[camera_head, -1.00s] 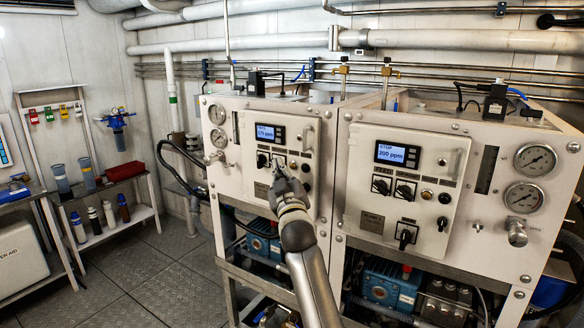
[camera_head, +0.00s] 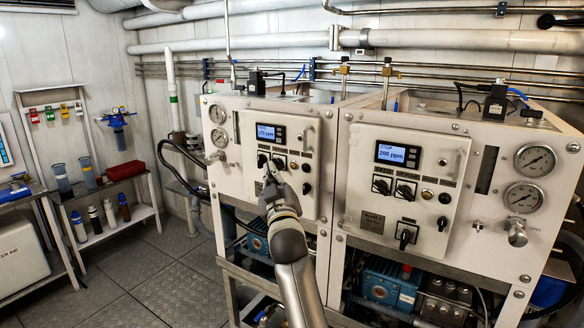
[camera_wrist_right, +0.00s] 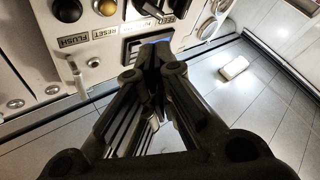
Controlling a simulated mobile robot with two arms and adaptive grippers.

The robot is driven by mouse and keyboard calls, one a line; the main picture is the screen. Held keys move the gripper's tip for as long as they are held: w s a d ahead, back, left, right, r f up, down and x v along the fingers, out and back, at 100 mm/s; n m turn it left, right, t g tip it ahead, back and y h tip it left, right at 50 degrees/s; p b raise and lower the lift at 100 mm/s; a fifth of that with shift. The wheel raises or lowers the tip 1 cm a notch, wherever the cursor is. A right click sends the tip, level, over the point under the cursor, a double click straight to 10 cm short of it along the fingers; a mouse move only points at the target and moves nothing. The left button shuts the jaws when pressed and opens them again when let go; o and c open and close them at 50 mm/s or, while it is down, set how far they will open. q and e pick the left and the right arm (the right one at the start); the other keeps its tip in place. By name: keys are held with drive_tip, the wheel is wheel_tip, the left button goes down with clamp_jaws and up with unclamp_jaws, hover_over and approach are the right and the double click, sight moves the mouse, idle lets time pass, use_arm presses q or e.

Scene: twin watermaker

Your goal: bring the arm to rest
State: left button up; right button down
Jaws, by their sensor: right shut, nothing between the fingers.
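My right arm reaches up from the bottom middle of the head view. Its gripper (camera_head: 270,170) is in front of the left watermaker panel (camera_head: 234,178), near the small knobs under the display (camera_head: 271,133). In the right wrist view the gripper (camera_wrist_right: 158,50) is shut and empty, with its fingertips in front of the panel near the FLUSH and RESET labels (camera_wrist_right: 104,34). I cannot tell exactly how far the tips are from the panel. My left gripper is not in view.
The right watermaker panel (camera_head: 357,205) with its display (camera_head: 397,153) and gauges (camera_head: 535,159) stands close on the right. Pumps sit below both panels. A shelf rack (camera_head: 143,212) with bottles and a red bin (camera_head: 126,171) is at left. The floor (camera_head: 150,285) between is open.

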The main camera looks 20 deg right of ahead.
drive_tip(key=s+a+f+g+y, duration=0.1)
drive_tip(key=s+f+g, duration=0.1)
drive_tip(key=f, duration=1.1)
drive_tip(key=s+a+f+g+y, duration=0.1)
drive_tip(key=s+f+g, duration=0.15)
drive_tip(key=f, duration=1.05)
drive_tip(key=s+a+f+g+y, duration=0.1)
drive_tip(key=s+f+g, duration=0.15)
drive_tip(key=f, duration=1.15)
drive_tip(key=s+f+g, duration=0.2)
drive_tip(key=s+f, duration=0.3)
drive_tip(key=f, duration=0.3)
drive_tip(key=s+f+g, duration=0.1)
drive_tip(key=s+f, duration=0.4)
drive_tip(key=f, duration=0.3)
drive_tip(key=s+d+f+g, duration=0.1)
drive_tip(key=s+f+g, duration=0.2)
drive_tip(key=s+f, duration=0.85)
drive_tip(key=s+d+f+g, duration=0.1)
drive_tip(key=s+f+g, duration=0.2)
drive_tip(key=s+f, duration=0.8)
drive_tip(key=s+d+f+g, duration=0.1)
drive_tip(key=s+g, duration=0.1)
drive_tip(key=s, duration=1.2)
drive_tip(key=s+d+f+m+g, duration=0.1)
drive_tip(key=s+d+f+g, duration=0.1)
drive_tip(key=s, duration=1.3)
drive_tip(key=shift+d+f, duration=0.15)
drive_tip(key=c, duration=2.2)
unclamp_jaws()
